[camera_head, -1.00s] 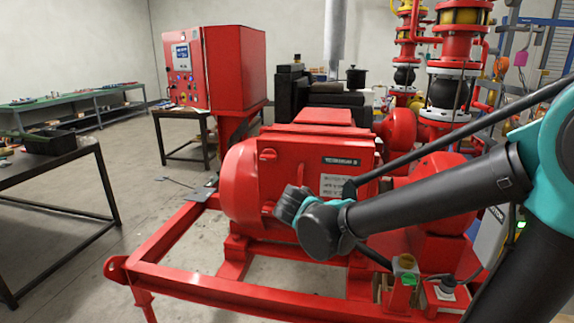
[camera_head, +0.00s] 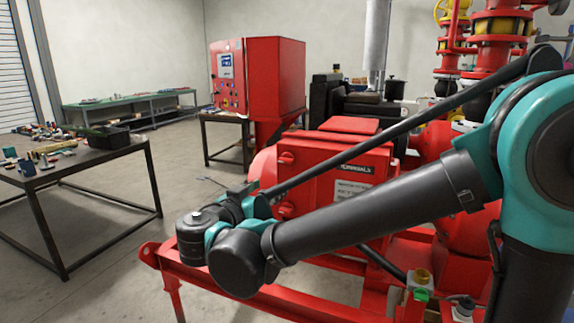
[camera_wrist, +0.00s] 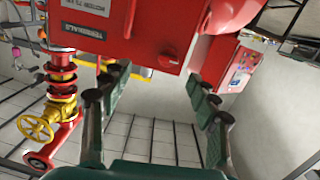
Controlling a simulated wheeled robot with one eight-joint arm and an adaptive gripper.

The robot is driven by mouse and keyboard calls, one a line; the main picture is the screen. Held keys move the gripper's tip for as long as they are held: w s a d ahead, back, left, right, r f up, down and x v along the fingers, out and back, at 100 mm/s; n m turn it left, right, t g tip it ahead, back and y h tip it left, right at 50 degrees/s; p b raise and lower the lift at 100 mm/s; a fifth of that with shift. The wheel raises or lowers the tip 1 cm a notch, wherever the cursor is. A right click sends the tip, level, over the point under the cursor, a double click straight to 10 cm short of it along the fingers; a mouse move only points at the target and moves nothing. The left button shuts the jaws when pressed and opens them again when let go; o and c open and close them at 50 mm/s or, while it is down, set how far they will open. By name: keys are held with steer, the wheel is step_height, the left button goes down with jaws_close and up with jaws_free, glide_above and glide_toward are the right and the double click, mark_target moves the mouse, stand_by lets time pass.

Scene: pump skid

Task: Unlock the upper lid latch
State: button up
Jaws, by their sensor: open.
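The red terminal box (camera_head: 340,175) has a black name plate and a lid. The upper lid latch (camera_head: 286,158) is a red knob at the lid's upper left. A second red latch (camera_head: 286,208) sits below it. In the wrist view, which is upside down, the upper latch (camera_wrist: 168,60) shows beside the name plate. My gripper (camera_wrist: 158,82) is open and empty, its fingers spread to either side of the latch in the picture, apparently short of it. In the head view, my wrist partly hides the gripper, left of the box.
A red skid frame (camera_head: 205,277) runs below the box. A red control cabinet (camera_head: 275,78) stands behind. A dark table (camera_head: 100,155) with small parts is at left, with open floor between it and the skid. Yellow-and-red piping (camera_head: 497,40) stands at right.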

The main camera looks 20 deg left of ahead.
mark_target(284, 162)
steer(key=shift+t+y, duration=0.4)
steer(key=shift+y, duration=0.1)
steer(key=w, duration=0.5)
steer(key=w+r, duration=0.1)
steer(key=w, duration=0.8)
steer(key=shift+w+a+r, duration=0.25)
steer(key=shift+w+a, duration=0.1)
steer(key=shift+w, duration=0.05)
steer(key=shift+c, duration=0.3)
steer(key=c, duration=1.1)
